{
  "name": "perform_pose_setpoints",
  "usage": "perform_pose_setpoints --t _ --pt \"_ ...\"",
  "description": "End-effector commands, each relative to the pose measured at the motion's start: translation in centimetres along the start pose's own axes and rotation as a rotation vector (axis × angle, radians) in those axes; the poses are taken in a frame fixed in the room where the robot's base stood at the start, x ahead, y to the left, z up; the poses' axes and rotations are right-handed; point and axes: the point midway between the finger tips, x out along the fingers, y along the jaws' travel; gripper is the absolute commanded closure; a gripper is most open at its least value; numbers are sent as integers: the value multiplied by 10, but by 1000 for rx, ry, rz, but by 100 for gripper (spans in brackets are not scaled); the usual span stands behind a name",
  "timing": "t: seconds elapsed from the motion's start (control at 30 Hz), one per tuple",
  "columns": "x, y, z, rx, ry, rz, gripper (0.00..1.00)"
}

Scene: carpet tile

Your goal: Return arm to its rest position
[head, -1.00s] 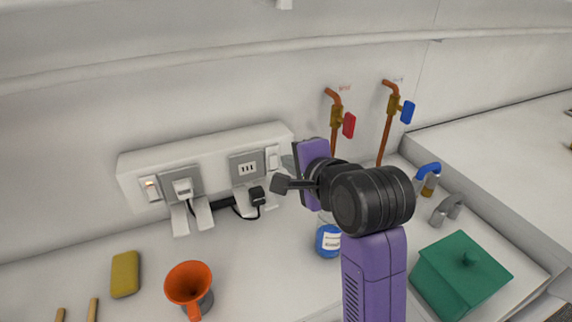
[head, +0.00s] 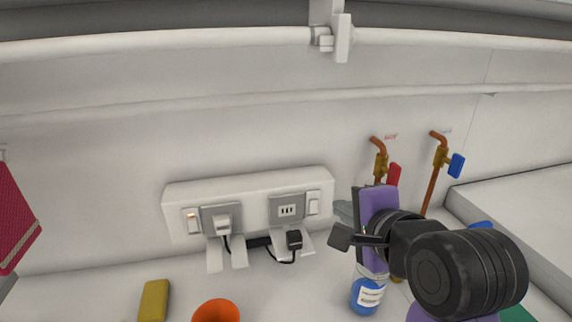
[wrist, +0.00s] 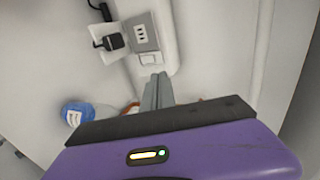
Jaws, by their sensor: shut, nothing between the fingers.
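My gripper (head: 343,210) is in the right part of the head view, at the end of my purple and black arm. Its fingers are partly hidden behind the purple wrist. In the wrist view the grey fingers (wrist: 157,92) are together with nothing between them. They are in front of the white wall unit with sockets (head: 250,203), apart from it as far as I can tell. A blue-labelled bottle (head: 367,295) stands below my wrist; it also shows in the wrist view (wrist: 78,114).
Copper pipes with a red valve (head: 394,174) and a blue valve (head: 456,165) rise on the wall at right. An orange funnel (head: 216,311) and a yellow sponge (head: 154,300) lie on the counter. A red cloth (head: 14,220) hangs at far left. A white rail (head: 180,40) crosses above.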

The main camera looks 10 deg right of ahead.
Motion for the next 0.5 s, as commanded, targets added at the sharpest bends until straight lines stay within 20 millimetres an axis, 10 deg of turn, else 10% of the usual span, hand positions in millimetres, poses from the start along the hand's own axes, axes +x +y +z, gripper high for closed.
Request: perform_pose_setpoints --t 0.5 --pt "-16 -66 -3 -554 153 -400 100"
